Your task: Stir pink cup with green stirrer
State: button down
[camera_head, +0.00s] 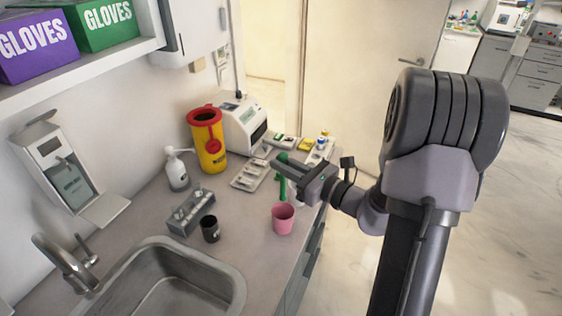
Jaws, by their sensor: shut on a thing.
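The pink cup (283,221) stands upright on the grey counter near its right front edge. My gripper (290,172) reaches in from the right, above and just behind the cup. It is shut on the green stirrer (282,187), which is held roughly upright, with its top above the jaws and its lower part hanging below them. The stirrer's lower end is close to the cup's back rim; I cannot tell whether it is above the cup or behind it. The inside of the cup is only partly visible.
A black cup (210,229) and a grey rack (191,212) stand left of the pink cup. A sink (170,285) lies in front. A pump bottle (177,170), a yellow bin (208,143), a white device (243,125) and a tray (249,176) stand behind.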

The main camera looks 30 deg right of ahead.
aim_at(283, 197)
notch_tip(283, 197, down, 13)
jog(key=b, duration=1)
jog(key=shift+r, duration=0.15)
jog(key=shift+w+r, duration=0.1)
